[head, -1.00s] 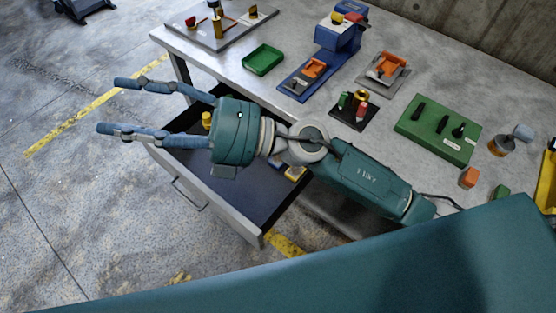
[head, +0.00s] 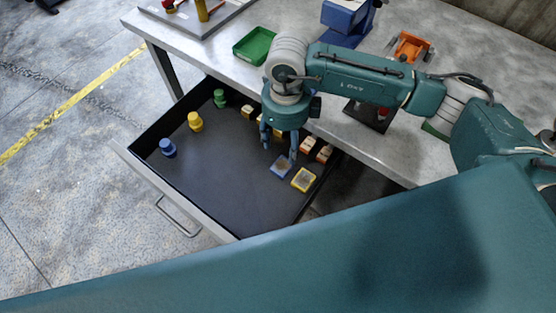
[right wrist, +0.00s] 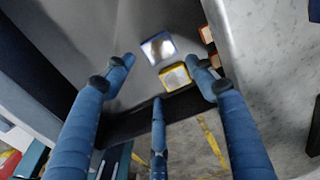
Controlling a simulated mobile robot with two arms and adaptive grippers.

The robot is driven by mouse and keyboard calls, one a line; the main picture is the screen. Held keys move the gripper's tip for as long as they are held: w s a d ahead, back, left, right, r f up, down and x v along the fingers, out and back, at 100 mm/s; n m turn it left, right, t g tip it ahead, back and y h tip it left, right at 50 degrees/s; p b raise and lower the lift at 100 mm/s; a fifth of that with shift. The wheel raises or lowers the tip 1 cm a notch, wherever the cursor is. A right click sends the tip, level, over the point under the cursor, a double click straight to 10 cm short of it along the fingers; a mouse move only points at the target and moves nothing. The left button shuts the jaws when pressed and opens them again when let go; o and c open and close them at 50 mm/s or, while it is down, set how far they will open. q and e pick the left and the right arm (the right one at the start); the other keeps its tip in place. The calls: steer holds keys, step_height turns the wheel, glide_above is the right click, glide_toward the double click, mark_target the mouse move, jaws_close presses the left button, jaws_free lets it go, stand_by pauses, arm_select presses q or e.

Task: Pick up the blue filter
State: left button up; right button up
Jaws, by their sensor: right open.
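The blue filter (head: 281,167) is a small square piece with a blue rim and pale middle. It lies on the floor of the open drawer (head: 222,190), toward the right side. The right wrist view also shows it (right wrist: 158,47), beyond the fingertips. My right gripper (head: 279,150) is open and empty, pointing down over the drawer. Its fingers are just above and behind the blue filter in the head view. They look apart from the filter, though the exact height is hard to tell. My left gripper is not in view.
A yellow-rimmed filter (head: 304,179) lies close beside the blue one. Blue (head: 168,147), yellow (head: 195,121) and green (head: 220,98) knobs stand in the drawer's left part. Several small orange-white blocks (head: 308,145) lie near the back. The tabletop overhangs behind. The drawer's front middle is clear.

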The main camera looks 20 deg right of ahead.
mark_target(282, 165)
steer(key=f, duration=0.5)
steer(key=shift+w+f+p, duration=0.2)
steer(key=shift+f+p, duration=0.1)
steer(key=shift+f, duration=0.55)
step_height(282, 165, down, 4)
steer(key=shift+a+r+p, duration=0.1)
steer(key=shift+r+p, duration=0.05)
steer(key=shift+p, duration=0.5)
steer(key=shift+f, duration=0.6)
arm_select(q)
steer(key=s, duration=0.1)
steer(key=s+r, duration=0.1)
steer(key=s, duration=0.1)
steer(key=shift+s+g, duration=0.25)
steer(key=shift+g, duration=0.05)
arm_select(e)
steer(key=c, duration=1)
